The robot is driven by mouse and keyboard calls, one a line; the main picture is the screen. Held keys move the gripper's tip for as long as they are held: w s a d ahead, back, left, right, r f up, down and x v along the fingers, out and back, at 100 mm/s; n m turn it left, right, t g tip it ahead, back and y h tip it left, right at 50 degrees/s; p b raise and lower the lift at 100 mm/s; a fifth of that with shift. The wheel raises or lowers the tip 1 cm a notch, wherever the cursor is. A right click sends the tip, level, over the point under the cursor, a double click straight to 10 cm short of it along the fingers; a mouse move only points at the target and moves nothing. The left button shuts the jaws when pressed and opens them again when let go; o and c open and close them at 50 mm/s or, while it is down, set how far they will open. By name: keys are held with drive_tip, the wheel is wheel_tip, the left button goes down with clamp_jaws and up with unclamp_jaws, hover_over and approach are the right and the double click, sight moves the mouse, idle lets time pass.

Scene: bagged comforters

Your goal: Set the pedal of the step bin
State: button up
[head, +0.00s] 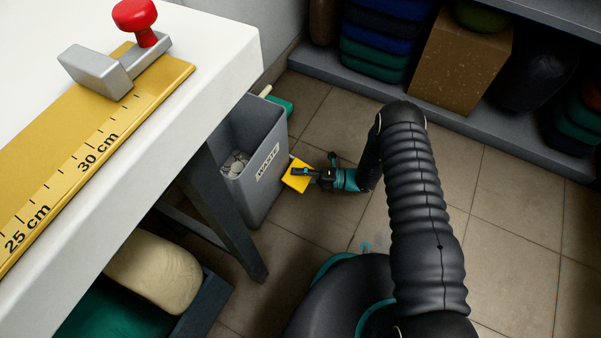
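The step bin (262,178) is a grey box marked WASTE, standing on the tiled floor beside the table leg. Its top is open and pale crumpled waste (236,164) shows inside. The yellow pedal (297,176) sticks out low from the bin's right side. My gripper (304,173) is down at the pedal, its dark fingers over the yellow surface. It looks to be touching or just above the pedal; I cannot tell which. The fingers are too small here to show whether they are open or shut.
A white table (205,45) with a yellow ruler board (150,85) and a red-knobbed stop (135,14) fills the left. A low shelf (450,118) with folded bedding and a cardboard box (462,60) runs along the back. The tiled floor (510,220) at right is clear.

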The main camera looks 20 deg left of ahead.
drive_tip(key=shift+f, duration=0.1)
idle(0.4)
drive_tip(key=v, duration=1.2)
idle(0.3)
